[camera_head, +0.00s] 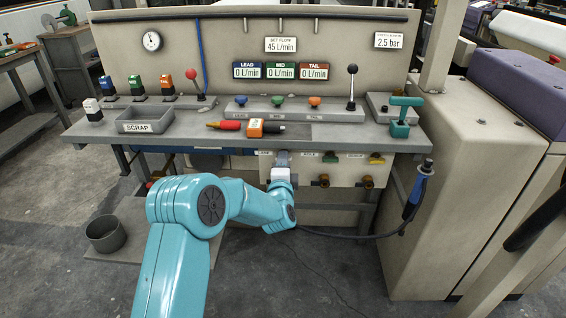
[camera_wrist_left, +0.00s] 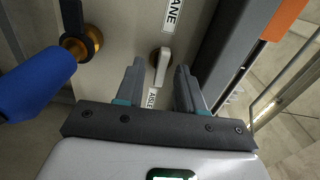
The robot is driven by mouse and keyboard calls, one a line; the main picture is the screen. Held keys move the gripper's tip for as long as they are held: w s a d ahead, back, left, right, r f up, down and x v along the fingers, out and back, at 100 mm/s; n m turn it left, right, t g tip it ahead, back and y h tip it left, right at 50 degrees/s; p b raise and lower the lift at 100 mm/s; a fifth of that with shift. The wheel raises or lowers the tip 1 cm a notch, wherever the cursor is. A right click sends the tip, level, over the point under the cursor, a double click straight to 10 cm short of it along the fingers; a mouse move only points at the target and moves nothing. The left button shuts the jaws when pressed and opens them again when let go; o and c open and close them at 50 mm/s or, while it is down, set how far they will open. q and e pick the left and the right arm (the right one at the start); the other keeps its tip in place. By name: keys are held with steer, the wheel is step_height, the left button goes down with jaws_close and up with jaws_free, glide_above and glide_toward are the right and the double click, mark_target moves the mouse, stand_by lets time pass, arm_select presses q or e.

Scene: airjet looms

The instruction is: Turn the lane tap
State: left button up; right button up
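In the left wrist view a small pale lever tap (camera_wrist_left: 162,66) on a round brass-coloured base stands out from a beige panel, between labels reading LANE and AISLE. Its lever points roughly along my fingers. My left gripper (camera_wrist_left: 160,72) is open, with one grey finger on each side of the lever and a visible gap at both sides. In the head view the left gripper (camera_head: 283,158) is at the front panel under the bench top; the pale tap is hidden behind it there. My right gripper is in neither view.
A brass fitting (camera_wrist_left: 82,44) and a rounded blue part (camera_wrist_left: 38,84) lie left of the tap in the wrist view. In the head view the bench top (camera_head: 350,138) overhangs the panel. A green-handled tap (camera_head: 330,157) and a yellow-handled tap (camera_head: 376,158) are right of the gripper.

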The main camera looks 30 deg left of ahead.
arm_select(q)
steer(key=shift+v, duration=3.05)
steer(key=shift+r, duration=0.1)
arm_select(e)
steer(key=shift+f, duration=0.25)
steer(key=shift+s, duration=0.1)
arm_select(q)
steer(key=v, duration=1.6)
steer(key=shift+s, duration=0.15)
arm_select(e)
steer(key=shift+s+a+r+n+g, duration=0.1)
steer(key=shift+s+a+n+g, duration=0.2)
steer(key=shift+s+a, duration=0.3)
